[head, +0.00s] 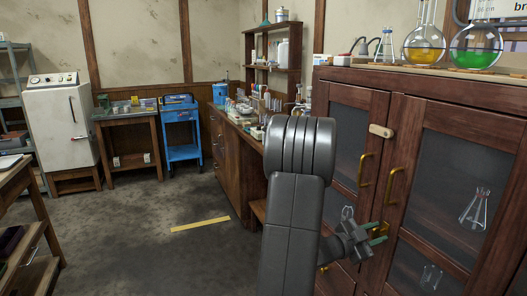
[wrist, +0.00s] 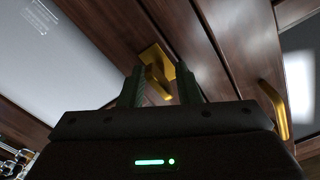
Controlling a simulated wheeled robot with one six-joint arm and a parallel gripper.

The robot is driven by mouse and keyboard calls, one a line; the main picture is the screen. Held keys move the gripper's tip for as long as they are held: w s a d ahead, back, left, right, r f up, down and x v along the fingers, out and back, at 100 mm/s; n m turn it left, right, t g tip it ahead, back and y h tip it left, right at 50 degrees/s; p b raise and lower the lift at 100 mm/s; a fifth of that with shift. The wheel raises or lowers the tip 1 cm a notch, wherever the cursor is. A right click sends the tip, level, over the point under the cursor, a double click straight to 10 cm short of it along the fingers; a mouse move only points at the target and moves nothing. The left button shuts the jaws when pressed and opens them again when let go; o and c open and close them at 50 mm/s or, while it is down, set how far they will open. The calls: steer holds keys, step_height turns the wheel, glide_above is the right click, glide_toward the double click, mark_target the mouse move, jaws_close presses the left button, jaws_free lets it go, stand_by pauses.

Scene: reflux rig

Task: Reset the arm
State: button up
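My gripper (head: 377,234) is in front of the dark wooden cabinet (head: 397,87), low near the line between its two glass doors. In the wrist view, my gripper's two green-black fingers (wrist: 159,90) are spread apart. A brass fitting (wrist: 155,68) on the cabinet shows between and just beyond the fingertips. Its brass also shows by the fingers in the head view (head: 383,228). I cannot tell whether a finger touches it. No held object shows. My grey arm reaches forward and hides part of the left door.
Two brass door handles (head: 393,186) (head: 365,170) stick out near my gripper. Round flasks with yellow (head: 424,45) and green liquid (head: 475,46) stand on the cabinet top. A cluttered bench (head: 232,150) stands left of my arm. The floor (head: 140,225) at left is mostly clear.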

steer(key=m+b, duration=0.2)
steer(key=m, duration=0.2)
steer(key=shift+f+m, duration=0.15)
steer(key=shift+m, duration=0.25)
steer(key=m+b, duration=0.1)
steer(key=m, duration=0.2)
steer(key=shift+b, duration=0.35)
steer(key=shift+r, duration=0.25)
